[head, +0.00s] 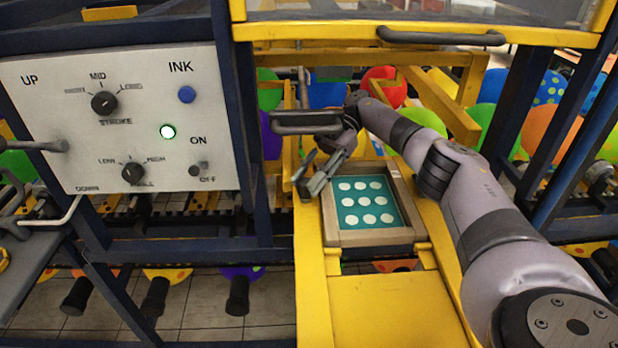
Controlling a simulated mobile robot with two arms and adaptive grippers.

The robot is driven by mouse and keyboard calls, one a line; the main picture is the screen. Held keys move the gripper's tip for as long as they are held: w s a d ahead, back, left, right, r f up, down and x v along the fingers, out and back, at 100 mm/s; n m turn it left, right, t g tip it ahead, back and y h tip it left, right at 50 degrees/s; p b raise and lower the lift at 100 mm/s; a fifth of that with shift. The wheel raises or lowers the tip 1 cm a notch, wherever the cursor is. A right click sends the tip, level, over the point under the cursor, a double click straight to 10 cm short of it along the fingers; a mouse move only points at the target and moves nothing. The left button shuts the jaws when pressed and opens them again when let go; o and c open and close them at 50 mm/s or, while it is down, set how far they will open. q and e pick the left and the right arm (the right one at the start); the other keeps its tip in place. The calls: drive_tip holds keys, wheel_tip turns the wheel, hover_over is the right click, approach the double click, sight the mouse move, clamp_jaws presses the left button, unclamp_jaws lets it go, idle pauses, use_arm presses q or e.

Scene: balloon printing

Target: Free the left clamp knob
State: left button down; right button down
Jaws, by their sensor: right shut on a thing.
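A screen frame (338,238) with a teal mesh (371,217) and several white dots lies on the yellow machine bed in the head view. My right gripper (308,184) reaches in from the right, over the frame's far side, and points down at its left edge. Its fingers are shut at the spot of the left clamp knob. The knob itself is hidden by the fingers, so I cannot see how far it is turned. My left gripper is not in view.
A control panel (120,150) with dials, a blue button (187,94) and a lit lamp (168,132) stands at left. A dark bar handle (307,122) is just beyond my right gripper. A yellow-framed guard (440,38) overhangs the back. Balloons line the rear.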

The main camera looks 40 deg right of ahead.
drive_tip(key=c, duration=1.2)
unclamp_jaws()
drive_tip(key=shift+r, duration=0.1)
drive_tip(key=shift+c, duration=0.2)
